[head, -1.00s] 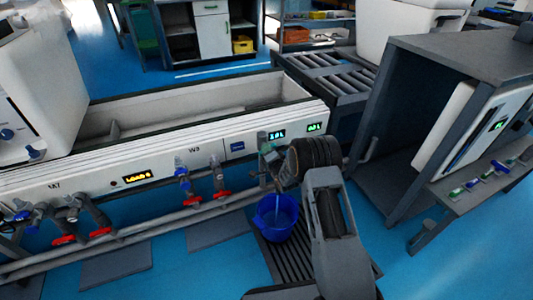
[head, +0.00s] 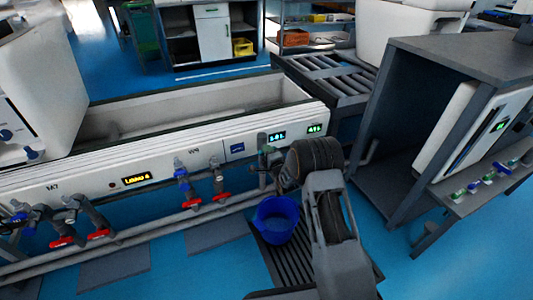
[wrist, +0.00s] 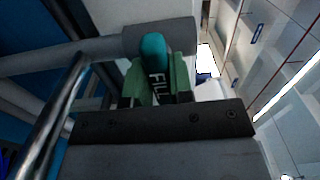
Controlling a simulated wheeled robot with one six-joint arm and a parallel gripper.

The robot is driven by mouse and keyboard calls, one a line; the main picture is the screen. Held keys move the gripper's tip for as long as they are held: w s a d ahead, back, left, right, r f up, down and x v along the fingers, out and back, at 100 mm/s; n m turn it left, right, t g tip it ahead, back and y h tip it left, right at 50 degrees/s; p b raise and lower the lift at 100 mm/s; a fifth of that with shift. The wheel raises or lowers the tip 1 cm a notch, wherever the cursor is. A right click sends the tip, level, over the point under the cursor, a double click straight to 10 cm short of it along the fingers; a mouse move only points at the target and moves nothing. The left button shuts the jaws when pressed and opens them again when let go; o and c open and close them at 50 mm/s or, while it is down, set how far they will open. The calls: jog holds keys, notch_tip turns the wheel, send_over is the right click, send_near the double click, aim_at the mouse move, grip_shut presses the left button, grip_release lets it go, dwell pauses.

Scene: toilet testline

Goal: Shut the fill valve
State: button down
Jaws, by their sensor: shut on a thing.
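The fill valve's teal handle (wrist: 153,48), lettered FILL, stands between the fingers of my gripper (wrist: 157,82) in the wrist view. My gripper is shut on this handle. In the head view my wrist hides most of the valve and the fingertips, at the right end of the white trough's front panel. A blue bucket (head: 276,222) stands upright on a slatted floor grate (head: 282,256) below. No water stream shows above the bucket now.
The white trough (head: 170,150) has lit displays (head: 277,136) near its right end. Several red-handled valves (head: 221,197) and grey pipes run along its front. A grey cabinet frame (head: 400,150) stands at the right. Blue floor is open at the lower right.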

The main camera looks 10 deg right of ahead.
jog(key=shift+a+r, duration=0.2)
jog(key=c, duration=1.2)
grip_release()
jog(key=shift+a, duration=0.1)
jog(key=shift+o, duration=1)
jog(key=shift+d+f, duration=0.1)
jog(key=shift+d, duration=0.2)
jog(key=p+v, duration=0.4)
jog(key=v, duration=0.9)
jog(key=shift+s, duration=0.4)
notch_tip(320, 180, up, 30)
jog(key=s+d+n+g+h+p, duration=0.35)
jog(key=n+g+p, duration=0.3)
jog(key=p, duration=1.15)
jog(key=s+r+n+g+h+p, duration=0.1)
jog(key=s+r+n+g+p, duration=0.6)
jog(key=s+r+p, duration=0.8)
jog(key=s+a+r+n, duration=0.1)
jog(key=s+r, duration=0.6)
jog(key=r, duration=0.1)
jog(key=shift+r, duration=0.2)
